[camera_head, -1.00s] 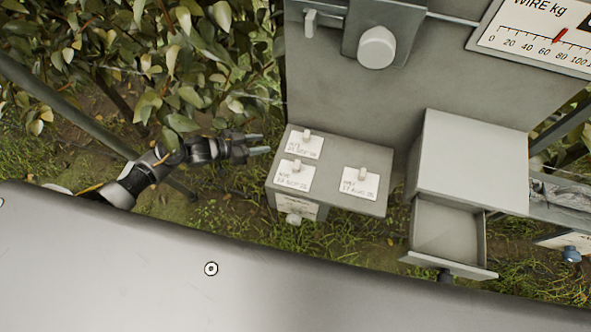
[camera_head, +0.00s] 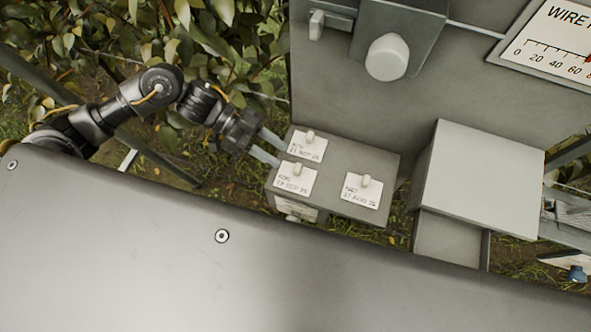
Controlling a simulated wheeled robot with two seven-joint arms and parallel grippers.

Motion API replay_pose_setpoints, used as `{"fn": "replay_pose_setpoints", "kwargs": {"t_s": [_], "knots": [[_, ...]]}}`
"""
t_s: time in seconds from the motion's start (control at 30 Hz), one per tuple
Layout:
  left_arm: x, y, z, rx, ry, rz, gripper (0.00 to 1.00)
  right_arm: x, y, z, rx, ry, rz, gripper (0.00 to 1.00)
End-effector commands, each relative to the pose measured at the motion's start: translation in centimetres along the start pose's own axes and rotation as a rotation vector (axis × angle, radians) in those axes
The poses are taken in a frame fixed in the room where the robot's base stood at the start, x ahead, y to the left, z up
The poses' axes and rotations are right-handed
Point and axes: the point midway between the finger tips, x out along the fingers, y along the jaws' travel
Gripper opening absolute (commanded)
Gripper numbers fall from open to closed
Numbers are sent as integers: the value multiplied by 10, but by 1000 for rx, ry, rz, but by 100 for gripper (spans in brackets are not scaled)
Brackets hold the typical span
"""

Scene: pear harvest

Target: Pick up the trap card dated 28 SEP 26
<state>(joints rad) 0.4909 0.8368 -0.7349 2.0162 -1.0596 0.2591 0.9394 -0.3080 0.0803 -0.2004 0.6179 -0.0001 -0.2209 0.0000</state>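Three white trap cards with small pale knobs lie on top of a grey box (camera_head: 386,163). The back left card (camera_head: 309,150) and the front left card (camera_head: 297,184) both seem to carry SEP dates, but the day figures are too small to read surely. The right card (camera_head: 361,196) seems to carry an AUG date. My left gripper (camera_head: 279,152) is open and empty. Its two fingers point right at the box's left edge, close beside the two left cards.
A larger grey box (camera_head: 482,175) with a drawer (camera_head: 448,240) in front stands to the right. A grey panel behind carries a round knob (camera_head: 388,57) and a wire scale (camera_head: 553,50). Leaves fill the upper left. My own broad grey body surface covers the bottom.

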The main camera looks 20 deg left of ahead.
Motion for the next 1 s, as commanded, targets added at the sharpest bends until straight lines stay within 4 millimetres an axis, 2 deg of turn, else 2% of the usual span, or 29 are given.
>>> {"fn": "replay_pose_setpoints", "kwargs": {"t_s": [0.27, 0.47, 0.63, 0.9, 1.0], "knots": [[10, 0, 0, -1, 1, -2, 39, -3, 2, -6, 0, 7, 2, 36], [36, 0, 1, -4, 1, -1, 39, -19, 2, -10, 0, 11, 3, 36], [56, -1, 3, -2, 2, -4, 39, -22, 2, -10, 0, 12, 3, 36], [59, -2, 5, -1, 0, -5, 39, -21, 2, -10, 0, 12, 3, 36], [59, -2, 4, -1, 1, -5, 27, -21, 2, -10, 0, 12, 2, 36]]}}
